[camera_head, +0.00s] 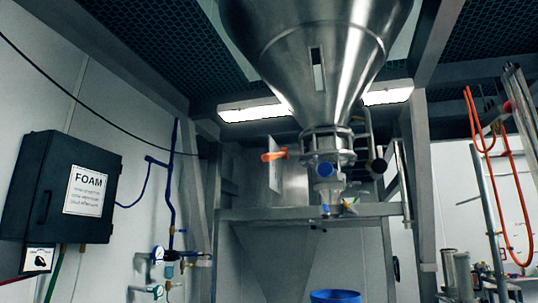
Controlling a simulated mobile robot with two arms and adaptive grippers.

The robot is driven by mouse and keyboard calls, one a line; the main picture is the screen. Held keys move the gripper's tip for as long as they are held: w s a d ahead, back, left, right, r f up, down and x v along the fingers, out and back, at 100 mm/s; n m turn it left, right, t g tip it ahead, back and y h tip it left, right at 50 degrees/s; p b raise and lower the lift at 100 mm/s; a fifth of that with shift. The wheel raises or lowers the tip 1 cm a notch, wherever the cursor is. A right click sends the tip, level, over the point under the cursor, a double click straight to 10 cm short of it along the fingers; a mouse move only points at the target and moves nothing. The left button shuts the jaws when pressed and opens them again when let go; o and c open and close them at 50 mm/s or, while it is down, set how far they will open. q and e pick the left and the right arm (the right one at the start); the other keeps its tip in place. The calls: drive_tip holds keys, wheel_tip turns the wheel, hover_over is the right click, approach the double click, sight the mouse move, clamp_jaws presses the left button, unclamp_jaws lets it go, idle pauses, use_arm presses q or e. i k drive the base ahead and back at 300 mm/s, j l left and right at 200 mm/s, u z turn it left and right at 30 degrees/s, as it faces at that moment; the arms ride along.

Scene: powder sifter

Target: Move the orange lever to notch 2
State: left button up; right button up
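The orange lever (273,155) is in the head view, left of the neck of the large steel hopper (318,60). It lies about level, with its handle end to the left, beside a pale upright plate (281,172). I cannot make out notches or numbers at this distance, so the lever's notch cannot be told. Neither of my grippers shows in the view, and nothing is seen touching the lever.
A steel frame with posts (421,185) and a ledge (300,213) surrounds the hopper outlet. A blue drum (335,297) stands below. A dark FOAM box (60,188) and blue pipes are on the left wall. Orange hoses (505,190) hang at right.

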sight(284, 153)
drive_tip(key=i+l, duration=0.1)
drive_tip(key=i, duration=0.35)
drive_tip(key=i+l, duration=0.15)
drive_tip(key=i, duration=0.35)
drive_tip(key=j+u, duration=0.05)
